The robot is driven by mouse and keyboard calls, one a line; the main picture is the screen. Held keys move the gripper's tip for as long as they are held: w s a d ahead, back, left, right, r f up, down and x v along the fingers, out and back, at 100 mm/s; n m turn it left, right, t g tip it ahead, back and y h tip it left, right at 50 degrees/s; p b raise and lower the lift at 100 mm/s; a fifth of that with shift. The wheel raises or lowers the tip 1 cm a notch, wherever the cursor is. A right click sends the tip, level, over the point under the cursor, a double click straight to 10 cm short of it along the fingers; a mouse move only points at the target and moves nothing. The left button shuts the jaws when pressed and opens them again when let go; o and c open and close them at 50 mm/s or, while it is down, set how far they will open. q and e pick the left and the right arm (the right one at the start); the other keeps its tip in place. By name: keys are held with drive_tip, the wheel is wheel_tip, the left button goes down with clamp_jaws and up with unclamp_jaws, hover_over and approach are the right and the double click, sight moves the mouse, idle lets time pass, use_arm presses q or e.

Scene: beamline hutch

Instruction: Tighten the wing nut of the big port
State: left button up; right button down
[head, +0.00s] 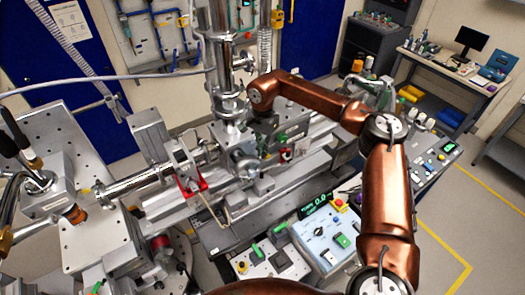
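A steel vacuum assembly stands in the middle of the bench, with a tall vertical tube (227,108) and a round flanged port (243,163) low at its front. I cannot make out a wing nut at this size, nor tell which port is the big one. My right arm reaches in from the right and bends down at a copper wrist beside the tube. My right gripper (264,135) is small and dark there, close to the port among other metal parts. Its fingertips blend into them, so neither its opening nor any contact shows. My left gripper is not in view.
A red clamp-like part (190,187) sits left of the port. A control box (325,235) with a green display and a switch panel (268,262) stand in front. Steel blocks (98,240) crowd the left. Open floor (455,215) lies right, before a desk (455,68).

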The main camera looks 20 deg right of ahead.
drive_tip(key=m, duration=0.6)
drive_tip(key=shift+a, duration=0.1)
drive_tip(key=shift+r+m+b, duration=0.2)
drive_tip(key=shift+m+b, duration=0.1)
drive_tip(key=shift+m, duration=2.2)
drive_tip(key=shift+w, duration=0.1)
drive_tip(key=c, duration=2.7)
unclamp_jaws()
drive_tip(key=shift+o, duration=1.1)
